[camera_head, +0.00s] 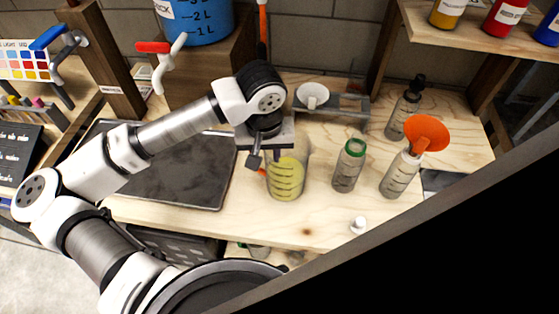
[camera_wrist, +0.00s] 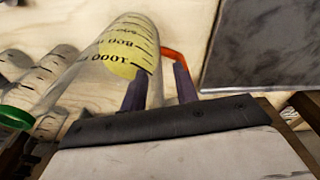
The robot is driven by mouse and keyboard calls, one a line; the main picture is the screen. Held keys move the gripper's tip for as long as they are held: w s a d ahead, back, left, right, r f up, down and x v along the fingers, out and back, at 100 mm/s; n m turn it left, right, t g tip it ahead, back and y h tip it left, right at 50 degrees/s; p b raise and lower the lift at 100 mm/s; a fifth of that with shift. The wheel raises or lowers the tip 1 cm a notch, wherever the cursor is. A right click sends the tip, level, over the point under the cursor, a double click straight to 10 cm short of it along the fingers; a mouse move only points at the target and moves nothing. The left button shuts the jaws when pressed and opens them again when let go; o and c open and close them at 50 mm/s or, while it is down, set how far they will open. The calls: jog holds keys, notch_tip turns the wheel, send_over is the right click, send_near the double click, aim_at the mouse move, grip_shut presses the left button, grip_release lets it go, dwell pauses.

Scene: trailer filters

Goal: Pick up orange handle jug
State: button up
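A clear jug (camera_head: 287,178) with yellow liquid and printed measuring marks stands upright on the wooden bench. A small part of its orange handle (camera_head: 262,171) shows at its left side; my gripper hides the rest. In the wrist view the jug (camera_wrist: 128,48) is at upper left, and the orange handle (camera_wrist: 172,56) sticks out to its right. My gripper (camera_wrist: 159,78) is open, with its dark fingers apart. One finger overlaps the jug's side and the other is at the handle's outer end. I cannot tell whether either finger touches.
A green-ringed bottle (camera_head: 349,166), a bottle with an orange funnel (camera_head: 427,132) and a dark-topped bottle (camera_head: 404,108) stand right of the jug. A dark tray (camera_head: 170,180) lies left. A white funnel on a stand (camera_head: 312,95) is behind. The bench front is mostly clear.

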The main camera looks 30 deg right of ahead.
jog(key=shift+f, duration=0.2)
grip_shut()
dwell(1.3)
